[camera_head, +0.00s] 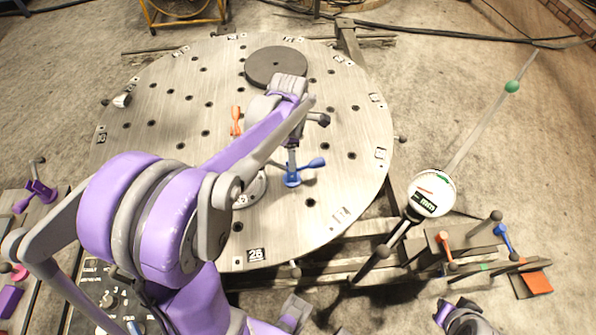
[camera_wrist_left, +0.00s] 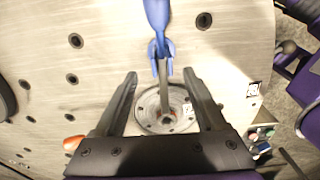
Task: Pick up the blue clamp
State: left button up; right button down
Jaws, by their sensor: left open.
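A blue clamp (camera_head: 292,177) stands on the round steel table near its front right part. In the left wrist view the blue clamp (camera_wrist_left: 160,42) is at the top middle, just beyond and between my fingertips. My left gripper (camera_wrist_left: 159,76) is open and empty, with its two dark fingers apart. In the head view my left gripper (camera_head: 296,132) is above the clamp and partly hidden by my arm. A purple and grey part at the bottom right looks like my right gripper (camera_head: 463,320); its fingers are unclear.
A dark disc (camera_head: 276,67) lies at the table's back. An orange clamp (camera_head: 236,121) stands left of my gripper. A round flange (camera_wrist_left: 166,108) lies below my fingers.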

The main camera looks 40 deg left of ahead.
aim_at(292, 175)
pick_arm(q)
notch_tip(292, 175, down, 8)
jog(key=shift+s+f, duration=0.1)
jog(key=shift+f, duration=0.05)
dwell(0.3)
jog(key=shift+d, duration=0.1)
grip_shut()
